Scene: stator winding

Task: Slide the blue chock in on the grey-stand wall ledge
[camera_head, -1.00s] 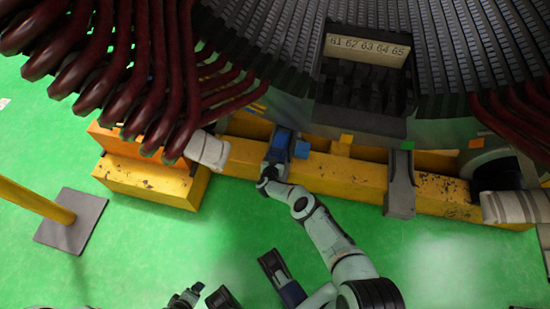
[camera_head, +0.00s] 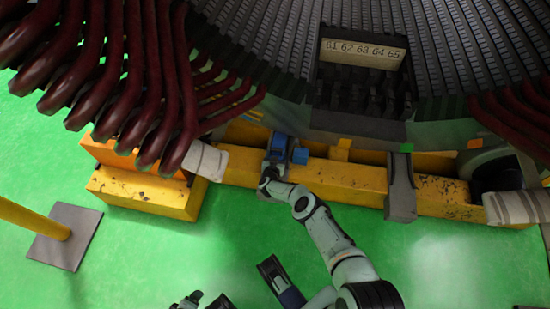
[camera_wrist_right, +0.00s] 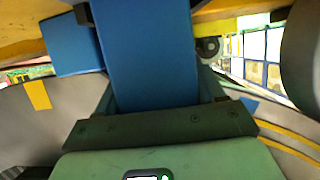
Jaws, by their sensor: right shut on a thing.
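A grey stand (camera_head: 401,190) sits across the yellow beam, to the right of my right gripper. Whether the chock touches a ledge is hidden by the gripper. Dark parts at the bottom edge may be my left gripper (camera_head: 203,301); its jaws are unclear.
The yellow beam (camera_head: 340,180) runs under the stator (camera_head: 440,60). Dark red coil bars (camera_head: 150,80) overhang at the upper left. A yellow post on a grey plate (camera_head: 65,240) stands at the left. The green floor in front is mostly clear.

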